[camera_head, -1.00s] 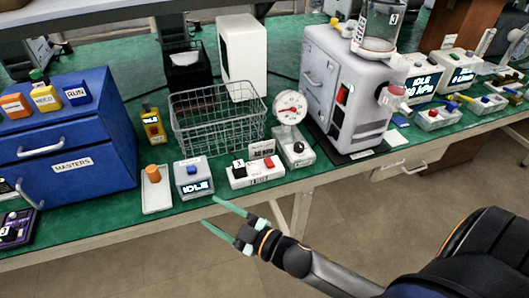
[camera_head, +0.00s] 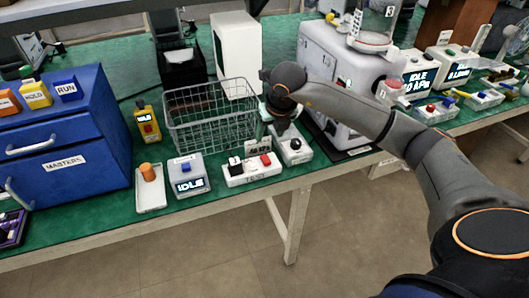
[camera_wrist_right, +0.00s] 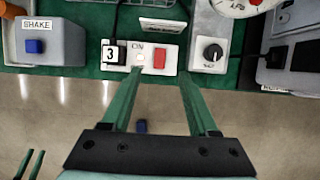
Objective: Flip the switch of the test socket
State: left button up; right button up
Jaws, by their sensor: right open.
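The test socket (camera_head: 252,176) is a white strip near the bench's front edge, with a black plug and a red switch (camera_head: 266,160). In the right wrist view the socket (camera_wrist_right: 141,68) shows the plug marked 3, an "ON" label and the red switch (camera_wrist_right: 160,58). My right gripper (camera_wrist_right: 161,82) is open and empty, its teal fingers pointing at the socket and spread on either side of the switch in that view; contact cannot be told. In the head view my right wrist hides most of it. My left gripper (camera_wrist_right: 29,163) shows small at the lower left, fingers apart.
A box reading IDLE (camera_head: 187,176) stands left of the socket. A unit with a black knob (camera_head: 294,147) stands close on its right. A wire basket (camera_head: 210,115) is behind. The floor in front of the bench is clear.

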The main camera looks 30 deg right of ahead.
aim_at(265, 156)
jog(key=x, duration=1.2)
jog(key=shift+w+d+f, duration=0.1)
jog(key=shift+w+f, duration=0.05)
grip_shut()
